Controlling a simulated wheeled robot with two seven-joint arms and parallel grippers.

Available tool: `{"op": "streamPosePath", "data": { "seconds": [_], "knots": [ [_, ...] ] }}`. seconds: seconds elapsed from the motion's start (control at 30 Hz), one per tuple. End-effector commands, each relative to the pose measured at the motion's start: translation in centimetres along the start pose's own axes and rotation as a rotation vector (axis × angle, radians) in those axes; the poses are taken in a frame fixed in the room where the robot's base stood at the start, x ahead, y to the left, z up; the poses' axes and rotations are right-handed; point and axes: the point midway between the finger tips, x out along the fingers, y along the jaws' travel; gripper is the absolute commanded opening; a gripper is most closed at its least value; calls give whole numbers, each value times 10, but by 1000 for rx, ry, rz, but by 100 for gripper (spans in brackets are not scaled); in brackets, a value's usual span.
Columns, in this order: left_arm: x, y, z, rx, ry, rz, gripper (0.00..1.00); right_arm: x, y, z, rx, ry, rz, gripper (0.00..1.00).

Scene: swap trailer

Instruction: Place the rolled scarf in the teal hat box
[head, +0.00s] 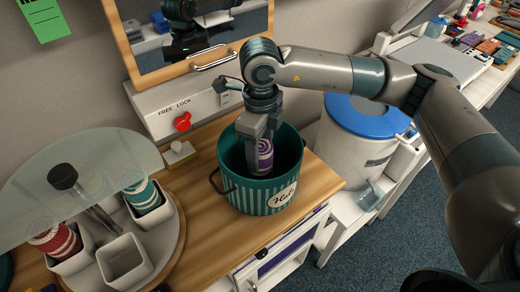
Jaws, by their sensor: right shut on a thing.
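The teal hat box (258,196) is an open round tub with pale stripes and a label reading "Hats". It stands on the wooden counter in the middle of the head view. My right gripper (262,148) points down into its mouth and is shut on the rolled scarf (264,158), which is purple with white bands. The scarf is upright inside the rim; its lower end is hidden by the tub's front wall, so I cannot tell whether it touches the bottom. My left gripper is not in view.
A turntable at left carries white square cups (124,262), with a red roll (56,240) and a teal roll (145,196) under a clear disc (85,172). A red knob (182,122) and mirror (190,40) stand behind. A blue-lidded white drum (355,140) is at right.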

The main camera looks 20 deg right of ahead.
Motion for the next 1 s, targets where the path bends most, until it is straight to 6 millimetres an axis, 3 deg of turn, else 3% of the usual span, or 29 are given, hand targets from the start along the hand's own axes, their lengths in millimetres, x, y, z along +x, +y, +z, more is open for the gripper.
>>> {"op": "streamPosePath", "data": {
  "seconds": [0.1,0.2,0.9,0.93,1.0],
  "knots": [
    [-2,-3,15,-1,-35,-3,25,5,0,0,0,-1,1,12],
    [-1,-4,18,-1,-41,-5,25,6,0,0,0,-2,0,12],
    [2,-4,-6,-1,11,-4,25,8,0,0,-1,-2,0,12],
    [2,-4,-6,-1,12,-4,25,8,0,0,-1,-1,0,55],
    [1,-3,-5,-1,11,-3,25,8,0,0,-1,-1,0,67]
  ]
}}
